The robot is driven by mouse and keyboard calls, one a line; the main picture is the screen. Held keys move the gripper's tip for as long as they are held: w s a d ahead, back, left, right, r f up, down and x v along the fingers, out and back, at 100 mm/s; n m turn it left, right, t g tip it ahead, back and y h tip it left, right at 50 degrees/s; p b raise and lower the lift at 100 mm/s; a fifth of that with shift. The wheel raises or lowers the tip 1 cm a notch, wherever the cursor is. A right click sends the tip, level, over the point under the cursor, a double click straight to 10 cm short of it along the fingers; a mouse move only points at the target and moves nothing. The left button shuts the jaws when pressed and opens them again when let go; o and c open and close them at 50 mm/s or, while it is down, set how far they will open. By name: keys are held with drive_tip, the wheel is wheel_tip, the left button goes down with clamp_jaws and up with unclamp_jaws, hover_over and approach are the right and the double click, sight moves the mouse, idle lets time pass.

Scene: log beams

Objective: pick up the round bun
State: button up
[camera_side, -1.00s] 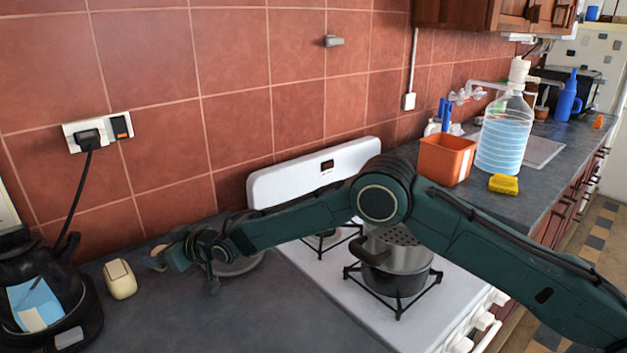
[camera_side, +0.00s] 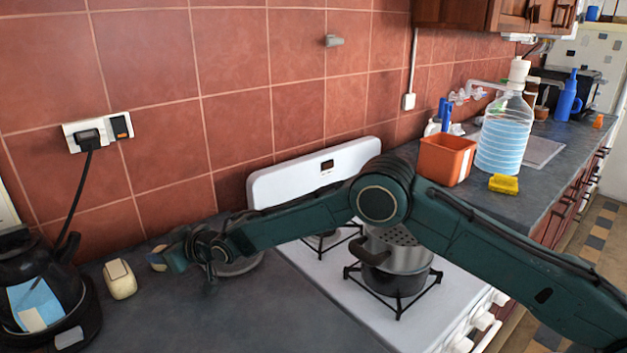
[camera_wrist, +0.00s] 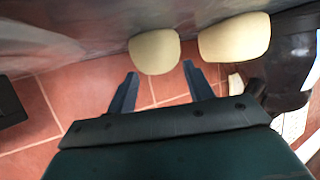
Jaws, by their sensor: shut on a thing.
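The round bun (camera_wrist: 155,51) is pale yellow and sits at my fingertips in the wrist view. My gripper (camera_wrist: 160,69) is shut on it, with a dark finger on each side. In the side view the bun (camera_side: 158,258) shows only as a small tan patch past the left end of my gripper (camera_side: 172,256), which hides most of it. Whether the bun touches the counter or is just above it, I cannot tell.
A second pale rounded thing (camera_side: 120,279) stands just left of my gripper; it also shows in the wrist view (camera_wrist: 235,38). A black kettle (camera_side: 40,285) is further left. A grey plate (camera_side: 240,264) lies behind my wrist. The front counter (camera_side: 235,315) is clear.

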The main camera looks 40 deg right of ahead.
drive_tip(key=shift+r, duration=0.15)
wheel_tip(320, 180, up, 20)
idle(0.7)
drive_tip(key=shift+d, duration=0.1)
idle(0.4)
drive_tip(key=s+d+r+m+g+h, duration=0.1)
drive_tip(key=s+d+r+m+h, duration=0.35)
drive_tip(key=s+d, duration=0.7)
drive_tip(key=s+d+r+m+g+h, duration=0.1)
drive_tip(key=s+d+r+m+h, duration=0.35)
drive_tip(key=s+d, duration=0.7)
drive_tip(key=s+d+r+m+g+h, duration=0.15)
drive_tip(key=s+d+m+h, duration=0.45)
drive_tip(key=s+d, duration=0.6)
wheel_tip(320, 180, down, 16)
drive_tip(key=shift+w+d+n+h, duration=0.2)
drive_tip(key=shift+w+n+h, duration=0.1)
drive_tip(key=shift+w+n, duration=0.15)
drive_tip(key=shift+f+t, duration=0.25)
drive_tip(key=shift+f, duration=1.65)
drive_tip(key=shift+f, duration=0.6)
